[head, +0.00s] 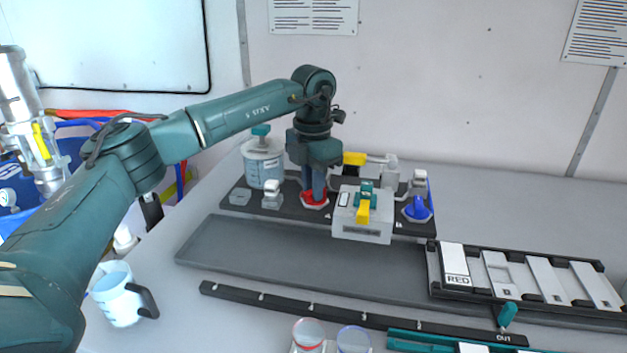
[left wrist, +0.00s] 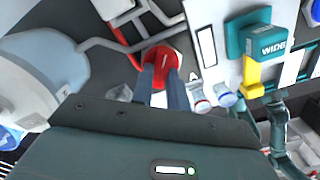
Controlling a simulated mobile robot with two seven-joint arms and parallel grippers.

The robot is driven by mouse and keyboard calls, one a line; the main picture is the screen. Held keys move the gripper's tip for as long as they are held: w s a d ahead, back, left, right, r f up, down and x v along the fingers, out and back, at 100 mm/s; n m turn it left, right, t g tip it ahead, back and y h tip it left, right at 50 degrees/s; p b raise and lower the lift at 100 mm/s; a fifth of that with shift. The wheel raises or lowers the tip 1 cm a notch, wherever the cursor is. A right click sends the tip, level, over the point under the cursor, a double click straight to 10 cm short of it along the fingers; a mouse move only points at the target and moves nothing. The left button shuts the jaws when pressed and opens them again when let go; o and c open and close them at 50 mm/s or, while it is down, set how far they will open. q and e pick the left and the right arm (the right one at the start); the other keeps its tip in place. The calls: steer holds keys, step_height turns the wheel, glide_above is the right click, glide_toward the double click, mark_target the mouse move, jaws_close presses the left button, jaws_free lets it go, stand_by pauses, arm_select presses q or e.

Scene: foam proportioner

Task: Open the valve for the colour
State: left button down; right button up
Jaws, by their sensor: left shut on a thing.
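The red valve (head: 314,200) sits on the dark plate on the table. My left gripper (head: 317,188) points down onto it, its fingers shut on the valve's handle, which they largely hide. In the left wrist view the red valve (left wrist: 162,56) shows between and beyond the fingers (left wrist: 162,88). The blue valve (head: 418,210) stands apart at the right end of the plate. A card reading RED (head: 455,266) lies in the rack at the right. My right gripper is not in view.
A white box (head: 362,225) with a teal part marked WIDE (left wrist: 270,42) and a yellow lever (head: 363,212) stands just right of my gripper. A clear tank (head: 263,165) stands to its left. A grey tray (head: 300,258) lies in front, empty. A jug (head: 118,295) stands front left.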

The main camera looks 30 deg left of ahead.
arm_select(q)
steer(key=m+p, duration=0.1)
steer(key=m, duration=0.4)
steer(key=shift+w+a+r+m, duration=0.1)
steer(key=shift+m, duration=0.2)
steer(key=m, duration=0.4)
steer(key=shift+w+m+p, duration=0.1)
steer(key=shift+m+p, duration=0.25)
steer(key=shift+m, duration=0.05)
steer(key=c, duration=1.4)
jaws_free()
step_height(320, 180, up, 13)
steer(key=shift+r+b, duration=0.1)
steer(key=shift+b, duration=0.65)
